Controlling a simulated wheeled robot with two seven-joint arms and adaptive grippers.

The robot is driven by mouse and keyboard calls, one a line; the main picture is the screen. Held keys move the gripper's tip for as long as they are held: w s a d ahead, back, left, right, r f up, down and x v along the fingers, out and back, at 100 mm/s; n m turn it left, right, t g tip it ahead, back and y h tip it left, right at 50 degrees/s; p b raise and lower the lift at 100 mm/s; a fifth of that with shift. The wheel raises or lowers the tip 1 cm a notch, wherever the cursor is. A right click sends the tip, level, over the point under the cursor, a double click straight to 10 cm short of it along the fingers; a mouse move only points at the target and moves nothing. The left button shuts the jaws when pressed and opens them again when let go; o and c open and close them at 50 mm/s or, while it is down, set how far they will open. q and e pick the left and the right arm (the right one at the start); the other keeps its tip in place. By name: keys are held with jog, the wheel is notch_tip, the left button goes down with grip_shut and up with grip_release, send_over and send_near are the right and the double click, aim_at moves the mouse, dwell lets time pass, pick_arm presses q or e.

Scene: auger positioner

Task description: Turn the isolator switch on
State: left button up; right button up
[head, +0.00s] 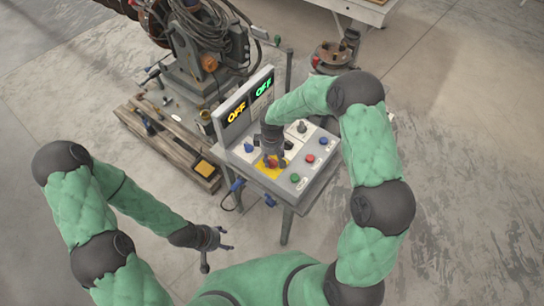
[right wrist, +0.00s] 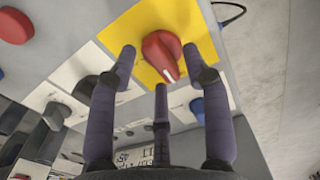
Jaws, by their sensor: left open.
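The isolator switch is a red rotary knob with a white pointer mark on a yellow plate. In the right wrist view the red knob (right wrist: 162,52) sits at upper centre on the yellow plate (right wrist: 150,25). In the head view the yellow plate (head: 262,168) is at the panel's front, and my gripper partly hides the knob. My right gripper (head: 273,160) is over the knob. Its fingers are spread apart, with tips on either side of the knob; I cannot tell whether they touch it. My left gripper (head: 226,240) is open and empty, low and left of the panel.
The control panel (head: 318,172) carries red, green and blue buttons and a black knob (head: 302,127). Its display (head: 246,105) reads OFF in yellow and OFF in green. A machine on a wooden pallet (head: 165,140) stands behind left. Floor to the right is clear.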

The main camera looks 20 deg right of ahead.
grip_shut()
jog(key=m+b, duration=0.4)
jog(key=shift+d+f, duration=0.1)
jog(key=shift+f, duration=0.1)
jog(key=m+b, duration=0.3)
jog(key=m, duration=0.1)
jog(key=shift+s+d, duration=0.1)
jog(key=m+b, duration=0.2)
jog(key=m, duration=0.3)
jog(key=shift+s+r+b, duration=0.1)
jog(key=shift+s+b, duration=0.05)
jog(key=shift+b, duration=0.2)
jog(key=m+b, duration=0.2)
jog(key=m, duration=0.2)
jog(key=shift+s+m, duration=0.15)
jog(key=shift+m, duration=0.25)
jog(key=shift+r, duration=0.1)
